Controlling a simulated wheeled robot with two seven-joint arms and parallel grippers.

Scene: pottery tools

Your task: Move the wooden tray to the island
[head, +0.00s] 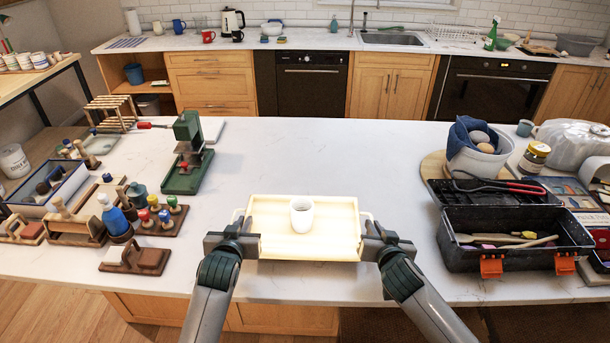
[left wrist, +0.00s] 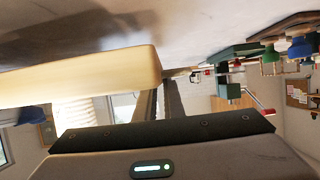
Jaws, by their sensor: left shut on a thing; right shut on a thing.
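The wooden tray (head: 335,248) is pale, with low walls and a handle at each end, and a white cup (head: 302,213) stands upright in it. It is at the near middle of the island (head: 335,155); I cannot tell whether it rests on the white top or hangs just above it. My left gripper (head: 240,228) is shut on the tray's left handle. My right gripper (head: 370,228) is shut on its right handle. In the left wrist view the tray's side (left wrist: 85,80) fills the upper left, and the fingers (left wrist: 160,100) reach to it.
A green clamp tool (head: 188,155), a wooden rack of colored-knob tools (head: 160,217) and a blue-edged box (head: 50,190) stand left. A black toolbox (head: 510,238) and a white pot (head: 478,155) stand right. The island's middle, beyond the tray, is clear.

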